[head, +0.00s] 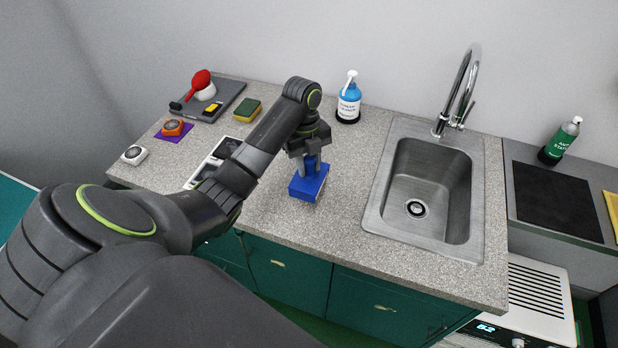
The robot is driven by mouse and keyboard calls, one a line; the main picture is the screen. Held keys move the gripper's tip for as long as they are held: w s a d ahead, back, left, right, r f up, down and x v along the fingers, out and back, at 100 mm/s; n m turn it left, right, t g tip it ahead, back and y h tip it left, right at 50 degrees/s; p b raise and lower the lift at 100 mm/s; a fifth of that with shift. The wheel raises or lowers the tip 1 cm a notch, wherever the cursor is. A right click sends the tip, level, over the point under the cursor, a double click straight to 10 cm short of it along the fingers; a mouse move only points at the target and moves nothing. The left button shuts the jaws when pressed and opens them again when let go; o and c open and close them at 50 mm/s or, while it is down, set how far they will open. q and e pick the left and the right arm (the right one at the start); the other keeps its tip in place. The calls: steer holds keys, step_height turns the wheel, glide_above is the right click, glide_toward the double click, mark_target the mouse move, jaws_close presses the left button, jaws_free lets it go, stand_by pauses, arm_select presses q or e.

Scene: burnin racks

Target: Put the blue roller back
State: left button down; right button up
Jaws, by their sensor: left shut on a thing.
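The blue roller (307,187) shows as a bright blue block with a narrower blue upright part on top. It is at the middle of the speckled counter, left of the sink. My left gripper (310,167) points down from above and is shut on its upright part, which the fingers partly hide. I cannot tell whether its underside touches the counter. My right gripper is not in view.
A grey tray (228,97) with a red-headed tool (200,79) lies at the back left. A sponge (248,110), an orange item (173,127) on a purple mat, and a blue-white bottle (349,100) stand nearby. The sink (377,215) is right.

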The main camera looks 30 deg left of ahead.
mark_target(309, 174)
arm_select(q)
steer(key=shift+f+b, duration=0.35)
steer(key=shift+f, duration=0.05)
steer(key=shift+s+f, duration=0.15)
steer(key=shift+f, duration=0.15)
steer(key=shift+d+f+p, duration=0.1)
steer(key=shift+f+p, duration=0.2)
steer(key=shift+f, duration=0.7)
steer(key=shift+f, duration=0.1)
